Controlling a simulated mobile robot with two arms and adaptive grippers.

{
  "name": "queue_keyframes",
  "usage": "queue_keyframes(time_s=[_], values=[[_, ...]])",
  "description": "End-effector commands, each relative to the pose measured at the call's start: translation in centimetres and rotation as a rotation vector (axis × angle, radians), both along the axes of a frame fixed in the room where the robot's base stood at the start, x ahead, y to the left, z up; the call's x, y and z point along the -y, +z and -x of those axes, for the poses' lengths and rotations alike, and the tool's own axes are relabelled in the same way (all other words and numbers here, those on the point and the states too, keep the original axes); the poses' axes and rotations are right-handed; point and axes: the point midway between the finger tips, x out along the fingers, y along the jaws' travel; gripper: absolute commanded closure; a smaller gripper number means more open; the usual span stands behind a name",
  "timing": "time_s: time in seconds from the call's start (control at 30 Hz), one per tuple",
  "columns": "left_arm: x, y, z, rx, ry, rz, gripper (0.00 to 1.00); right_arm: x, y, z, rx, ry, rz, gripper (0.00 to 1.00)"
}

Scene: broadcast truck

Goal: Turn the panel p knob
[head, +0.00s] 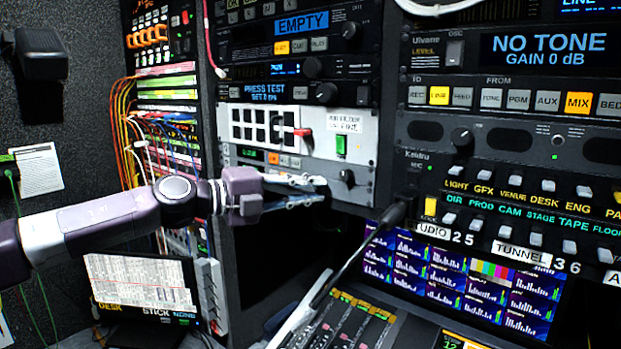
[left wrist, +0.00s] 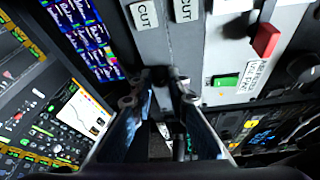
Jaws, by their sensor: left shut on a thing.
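My left gripper (head: 320,184) reaches in from the left, level, to the grey lower panel (head: 274,172) of the middle rack. Its fingers are closed on a small dark knob (left wrist: 163,76), mostly hidden between the fingertips in the left wrist view. A black knob (head: 347,177) shows right at the fingertips in the head view; I cannot tell for sure that it is the one held. No "p" mark is legible. My right gripper is not clearly in view.
Just above are a white panel with a red switch (head: 302,132) and a green button (head: 341,146). The right rack (head: 500,165) carries rows of switches. Below are a multiview monitor (head: 480,280) and a desk console. A microphone on a dark stalk (head: 392,214) stands right of the gripper.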

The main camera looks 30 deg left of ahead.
Motion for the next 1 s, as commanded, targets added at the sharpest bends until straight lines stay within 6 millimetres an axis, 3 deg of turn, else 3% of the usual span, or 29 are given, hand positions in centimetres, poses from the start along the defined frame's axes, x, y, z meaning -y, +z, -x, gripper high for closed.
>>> queue_keyframes(time_s=[0.1,0.33,0.7,1.0], values=[[0.1,0.2,0.0,0.003,-0.002,-0.114,1.00,0.1,1.2,0.0,0.000,0.000,0.001,0.68],[0.2,0.0,0.0,0.021,-0.003,-0.334,1.00,0.2,1.4,0.0,-0.001,0.001,0.002,0.68],[0.4,-0.2,0.1,0.046,-0.003,-0.642,1.00,0.2,-0.7,0.0,-0.001,0.001,0.002,0.68],[0.4,0.0,0.1,0.057,-0.003,-0.785,1.00,0.2,-2.2,0.0,-0.001,0.001,0.002,0.68]])
